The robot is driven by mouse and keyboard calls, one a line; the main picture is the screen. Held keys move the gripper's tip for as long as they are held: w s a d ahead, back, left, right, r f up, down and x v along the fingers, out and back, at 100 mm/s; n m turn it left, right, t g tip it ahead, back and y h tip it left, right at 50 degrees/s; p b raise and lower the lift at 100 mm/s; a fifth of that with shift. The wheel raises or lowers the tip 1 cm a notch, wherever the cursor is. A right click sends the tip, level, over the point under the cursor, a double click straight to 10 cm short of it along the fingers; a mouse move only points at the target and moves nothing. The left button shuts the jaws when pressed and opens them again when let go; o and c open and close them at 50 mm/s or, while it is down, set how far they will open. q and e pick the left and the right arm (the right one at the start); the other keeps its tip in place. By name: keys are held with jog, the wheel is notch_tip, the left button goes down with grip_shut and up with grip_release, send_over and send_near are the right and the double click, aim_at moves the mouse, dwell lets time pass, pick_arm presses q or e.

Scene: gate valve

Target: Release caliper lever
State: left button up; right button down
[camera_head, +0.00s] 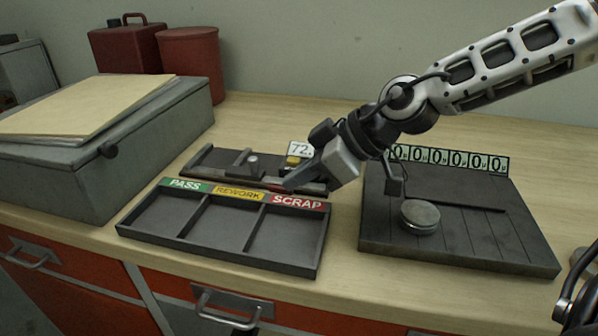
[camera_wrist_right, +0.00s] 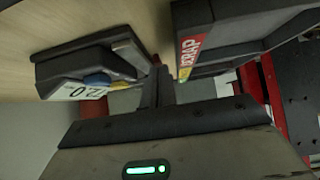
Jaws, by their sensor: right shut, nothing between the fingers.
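The caliper fixture (camera_head: 228,163) is a dark, low device lying behind the sorting tray, with a small round knob on it. Its white display (camera_head: 298,148) reads about 72, and a yellow piece (camera_head: 293,161) sits below the display. In the right wrist view the fixture (camera_wrist_right: 75,62) shows its display (camera_wrist_right: 72,91) beside a blue piece (camera_wrist_right: 97,80) and a yellow piece (camera_wrist_right: 123,85). I cannot tell which part is the lever. My right gripper (camera_head: 288,186) is shut and empty, its tips low at the fixture's front right, partly hiding it. Contact is unclear.
The three-compartment tray (camera_head: 322,243), marked PASS, REWORK and SCRAP, is empty. To the right, a dark plate (camera_head: 480,252) carries a round metal disc (camera_head: 420,215) and a counter display (camera_head: 450,160). A grey box (camera_head: 165,140) stands left, and red containers (camera_head: 190,62) stand behind.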

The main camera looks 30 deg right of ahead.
jog(key=shift+s+r+p, duration=0.1)
jog(key=shift+r+p, duration=0.25)
jog(key=shift+p, duration=0.15)
jog(key=shift+r, duration=0.3)
notch_tip(320, 180, up, 3)
jog(key=p, duration=0.3)
jog(key=shift+d+r+p, duration=0.1)
jog(key=shift+r+p, duration=0.1)
jog(key=shift+p, duration=0.1)
jog(key=shift+s+d+r, duration=0.2)
jog(key=shift+s+r, duration=0.05)
jog(key=shift+r, duration=0.15)
pick_arm(q)
jog(key=shift+s+a+r+m+y+p, duration=0.15)
jog(key=shift+a+r+m+y+p, duration=0.35)
jog(key=shift+r, duration=0.4)
pick_arm(e)
jog(key=v, duration=0.8)
jog(key=shift+s+d+r, duration=0.2)
jog(key=shift+s+r, duration=0.05)
